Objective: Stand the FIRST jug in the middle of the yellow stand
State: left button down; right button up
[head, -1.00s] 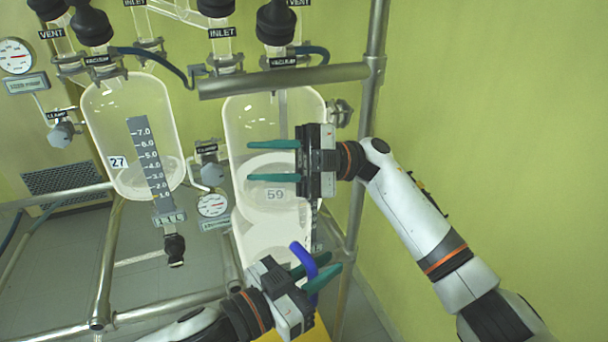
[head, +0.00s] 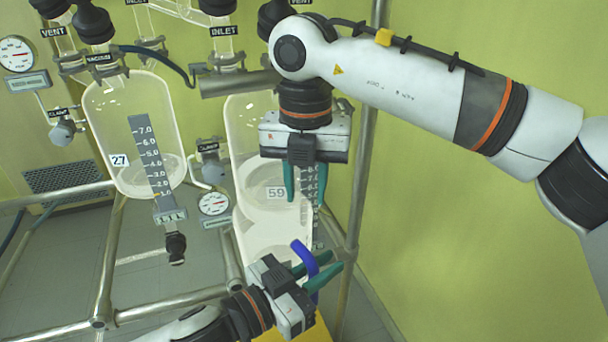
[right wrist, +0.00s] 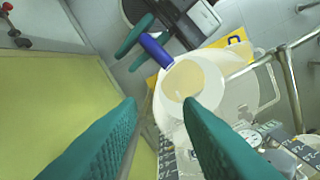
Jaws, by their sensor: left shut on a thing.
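The jug (head: 262,243) is whitish and see-through with a blue handle (head: 305,257); it is below the right-hand glass reactor (head: 248,135). My left gripper (head: 322,272) is shut on the handle. The yellow stand (head: 318,330) shows only in part beneath my left gripper. In the right wrist view, the jug's round mouth (right wrist: 187,80) and handle (right wrist: 155,50) show from above, with yellow stand parts (right wrist: 236,37) around it. I cannot tell whether the jug rests on the stand. My right gripper (head: 299,195) is open and empty, pointing down in front of the reactor marked 59.
Another glass reactor (head: 135,125), marked 27, hangs at the left with a scale strip and a bottom valve. Metal frame tubes (head: 108,255) run at the left, and an upright post (head: 358,180) stands right of the jug. The green wall side at right is clear.

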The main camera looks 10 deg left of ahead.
aim_at(304, 234)
pick_arm(q)
jog(key=shift+r, duration=0.25)
pick_arm(e)
notch_tip(304, 234, down, 10)
jog(key=shift+f, duration=0.2)
jog(key=shift+c, duration=0.4)
jog(key=c, duration=0.6)
grip_shut()
pick_arm(q)
jog(key=shift+d, duration=0.1)
pick_arm(e)
jog(key=shift+a+r, duration=0.1)
pick_arm(q)
jog(key=c, duration=1.5)
grip_release()
jog(key=shift+c, duration=0.2)
pick_arm(e)
jog(key=shift+r, duration=0.15)
pick_arm(q)
jog(key=shift+o, duration=1.4)
jog(key=shift+f, duration=0.1)
jog(key=shift+f, duration=0.1)
